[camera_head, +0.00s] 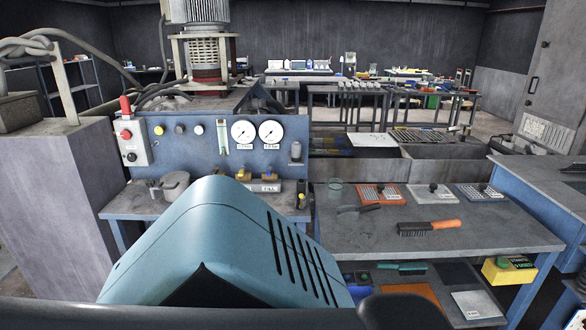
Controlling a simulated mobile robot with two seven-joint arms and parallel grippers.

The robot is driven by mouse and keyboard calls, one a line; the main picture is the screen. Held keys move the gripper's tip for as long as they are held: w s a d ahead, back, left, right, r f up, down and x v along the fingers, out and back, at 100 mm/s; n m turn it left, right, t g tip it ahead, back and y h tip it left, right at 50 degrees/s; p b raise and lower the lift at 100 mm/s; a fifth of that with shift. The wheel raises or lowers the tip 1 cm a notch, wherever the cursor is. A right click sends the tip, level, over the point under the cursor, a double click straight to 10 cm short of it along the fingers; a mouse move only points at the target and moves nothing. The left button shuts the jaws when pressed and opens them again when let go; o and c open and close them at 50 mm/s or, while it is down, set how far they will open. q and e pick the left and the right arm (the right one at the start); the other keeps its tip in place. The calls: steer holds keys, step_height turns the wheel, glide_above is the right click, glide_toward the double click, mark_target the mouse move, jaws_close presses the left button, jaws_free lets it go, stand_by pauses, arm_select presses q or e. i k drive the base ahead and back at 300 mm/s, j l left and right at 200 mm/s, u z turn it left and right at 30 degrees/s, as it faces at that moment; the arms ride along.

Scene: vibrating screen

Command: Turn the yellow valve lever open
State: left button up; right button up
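A small upright yellow piece (302,200), which looks like the yellow valve lever, stands at the lower right end of the blue gauge panel (190,152). It is small, and I cannot tell its exact turn. A brass-coloured fitting (243,176) and a labelled block (265,187) sit on the ledge to its left. Neither of my grippers is in view. A large blue-teal housing fills the lower middle and hides part of the bench in front of the panel.
Two gauges (256,132) and a switch box with a red knob (133,138) are on the panel. A grey table (480,238) at right holds a brush with an orange handle (428,227) and several small trays. A grey block (65,205) stands at left.

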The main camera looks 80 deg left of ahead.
mark_target(242, 171)
steer(key=u, duration=2.65)
steer(key=i+j, duration=0.7)
steer(key=j, duration=0.25)
